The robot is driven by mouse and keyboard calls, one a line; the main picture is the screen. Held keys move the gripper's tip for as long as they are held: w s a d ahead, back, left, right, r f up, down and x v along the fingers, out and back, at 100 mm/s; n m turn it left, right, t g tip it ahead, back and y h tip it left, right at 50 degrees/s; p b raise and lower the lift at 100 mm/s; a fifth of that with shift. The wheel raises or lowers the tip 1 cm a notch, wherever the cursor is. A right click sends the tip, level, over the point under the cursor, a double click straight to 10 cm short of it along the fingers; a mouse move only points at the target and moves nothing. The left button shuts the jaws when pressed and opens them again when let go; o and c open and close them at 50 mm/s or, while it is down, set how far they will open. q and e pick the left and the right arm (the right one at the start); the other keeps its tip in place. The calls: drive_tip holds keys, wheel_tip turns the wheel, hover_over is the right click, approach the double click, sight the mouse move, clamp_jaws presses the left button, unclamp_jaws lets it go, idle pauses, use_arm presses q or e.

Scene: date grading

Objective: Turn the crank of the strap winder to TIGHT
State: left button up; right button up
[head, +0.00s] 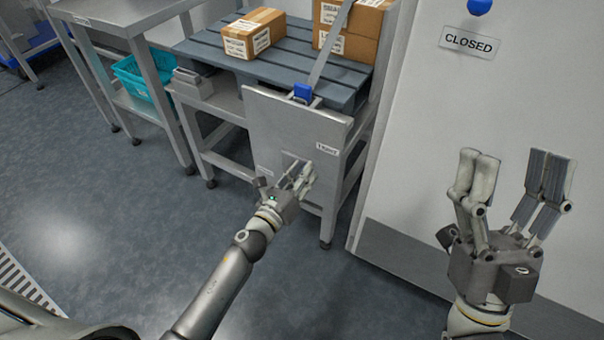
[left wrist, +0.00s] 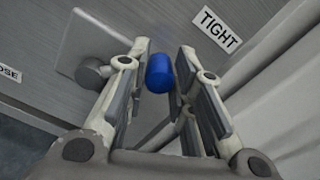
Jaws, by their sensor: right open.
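The strap winder's grey panel (head: 265,125) stands upright at the front of the rack. A TIGHT label (left wrist: 216,30) is at its upper right, and part of a second label ending "OSE" (left wrist: 8,73) shows at the left. The crank's grey hub (left wrist: 92,74) sits on a plate on the panel. The crank's blue knob (left wrist: 159,73) fills the gap between the fingertips of my left gripper (left wrist: 165,62), which is closed around it. In the head view my left gripper (head: 302,178) hides the crank. My right gripper (head: 510,180) is open and empty.
A door with a CLOSED sign (head: 469,42) is at the right. A teal crate (head: 135,78) is at the left. Floor in front is clear.

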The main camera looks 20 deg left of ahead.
use_arm(q)
drive_tip(key=o, duration=0.4)
drive_tip(key=shift+d+f, duration=0.2)
drive_tip(key=shift+d, duration=0.05)
drive_tip(key=shift+a+r, duration=0.1)
drive_tip(key=shift+s+a, duration=0.1)
drive_tip(key=v, duration=1.2)
drive_tip(key=shift+r, duration=0.1)
